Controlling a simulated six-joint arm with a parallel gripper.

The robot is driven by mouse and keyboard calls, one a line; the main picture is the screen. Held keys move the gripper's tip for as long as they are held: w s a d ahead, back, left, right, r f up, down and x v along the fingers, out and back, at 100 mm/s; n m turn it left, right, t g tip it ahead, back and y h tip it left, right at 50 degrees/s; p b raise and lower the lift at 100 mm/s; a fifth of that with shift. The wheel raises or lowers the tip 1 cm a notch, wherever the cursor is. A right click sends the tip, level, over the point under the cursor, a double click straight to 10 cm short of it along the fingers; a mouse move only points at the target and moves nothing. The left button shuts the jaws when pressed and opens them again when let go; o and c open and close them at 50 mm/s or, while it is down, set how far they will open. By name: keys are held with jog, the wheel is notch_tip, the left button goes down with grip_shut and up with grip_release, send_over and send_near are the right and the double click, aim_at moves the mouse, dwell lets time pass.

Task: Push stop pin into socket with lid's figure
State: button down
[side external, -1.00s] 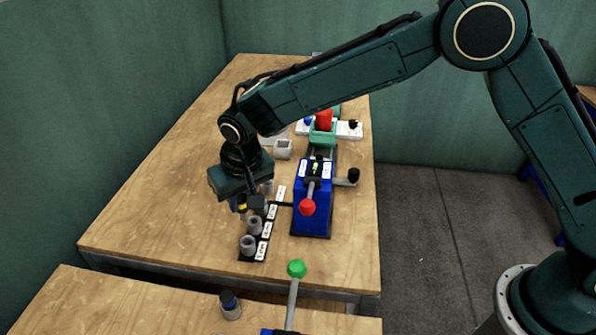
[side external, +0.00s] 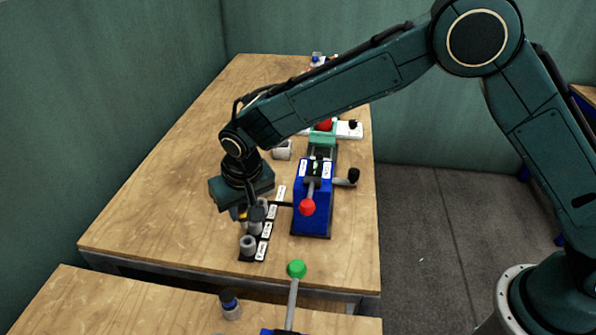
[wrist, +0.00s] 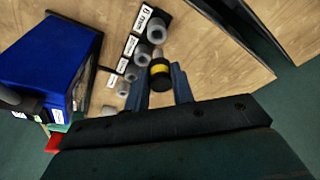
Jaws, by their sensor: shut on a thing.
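My gripper (wrist: 162,80) is shut on the stop pin (wrist: 160,71), a dark pin with a yellow band, between its two fingers in the wrist view. In the side view my gripper (side external: 252,212) is low over the row of grey round sockets. In the wrist view the sockets run in a line beside the pin: the end socket (wrist: 156,31) has a label that seems to read 8 mm, and another socket (wrist: 142,56) is close to the pin. Whether the pin touches or enters a socket cannot be told. The lid's figure is not readable.
A blue press (side external: 312,208) with a red-knobbed lever (side external: 307,207) stands right of the sockets. A green-knobbed lever (side external: 297,269) and a dark-capped bottle (side external: 230,305) are at the near table. The table's left side (side external: 150,200) is clear.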

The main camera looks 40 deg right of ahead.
aim_at(245, 215)
jog(key=shift+s+x, duration=0.25)
jog(key=shift+x, duration=0.7)
jog(key=shift+s+x, duration=0.2)
jog(key=shift+x, duration=0.75)
jog(key=shift+s+x, duration=0.25)
jog(key=shift+x, duration=0.8)
jog(key=shift+s+x, duration=0.25)
jog(key=shift+x, duration=0.8)
dwell(0.8)
jog(key=c, duration=1.1)
grip_release()
jog(key=shift+f, duration=0.1)
jog(key=v, duration=1.3)
jog(key=shift+s+a+r, duration=0.1)
jog(key=shift+s+r, duration=0.1)
jog(key=shift+r, duration=0.15)
